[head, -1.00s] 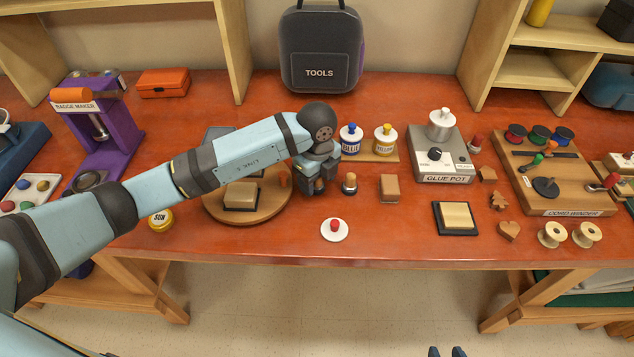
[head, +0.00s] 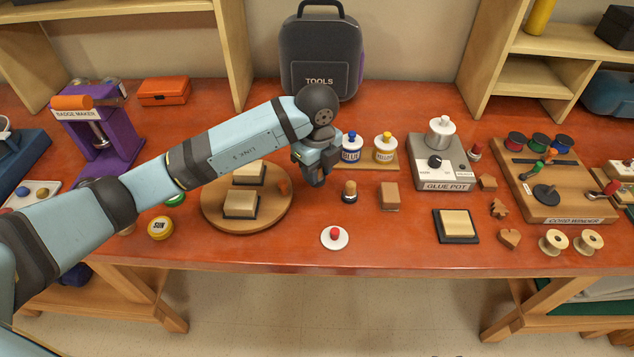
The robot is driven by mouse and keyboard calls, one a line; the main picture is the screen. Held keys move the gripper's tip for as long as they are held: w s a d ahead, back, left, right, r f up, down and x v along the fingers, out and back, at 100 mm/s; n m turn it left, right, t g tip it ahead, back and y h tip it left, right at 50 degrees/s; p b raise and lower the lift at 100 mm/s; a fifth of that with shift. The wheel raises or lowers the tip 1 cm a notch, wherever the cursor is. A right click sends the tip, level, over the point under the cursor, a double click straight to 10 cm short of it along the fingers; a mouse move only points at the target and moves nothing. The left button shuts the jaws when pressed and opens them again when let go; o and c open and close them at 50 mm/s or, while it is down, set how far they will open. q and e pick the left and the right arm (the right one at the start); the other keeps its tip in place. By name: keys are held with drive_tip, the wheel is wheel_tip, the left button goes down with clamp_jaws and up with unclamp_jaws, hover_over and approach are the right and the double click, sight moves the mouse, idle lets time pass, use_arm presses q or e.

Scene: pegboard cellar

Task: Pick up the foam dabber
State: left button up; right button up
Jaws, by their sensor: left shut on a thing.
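My left gripper (head: 315,180) hangs above the red table, at the right rim of the round wooden turntable and just left of a small wooden-topped peg (head: 349,191). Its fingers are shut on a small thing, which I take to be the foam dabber. The fingers and wrist hide nearly all of it, so I cannot make out its shape. The peg beside it stands upright on the table, apart from the gripper. My right gripper does not show.
The turntable (head: 212,215) carries two pads. Behind the gripper stand blue (head: 351,147) and yellow (head: 384,148) bottles. Right are a brown block (head: 389,196), a glue pot (head: 440,165) and a pad (head: 456,225). A white disc with a red knob (head: 334,237) lies in front.

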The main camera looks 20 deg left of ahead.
use_arm(q)
wheel_tip(320, 180, up, 15)
drive_tip(key=shift+f, duration=0.2)
drive_tip(key=o, duration=0.4)
drive_tip(key=c, duration=0.3)
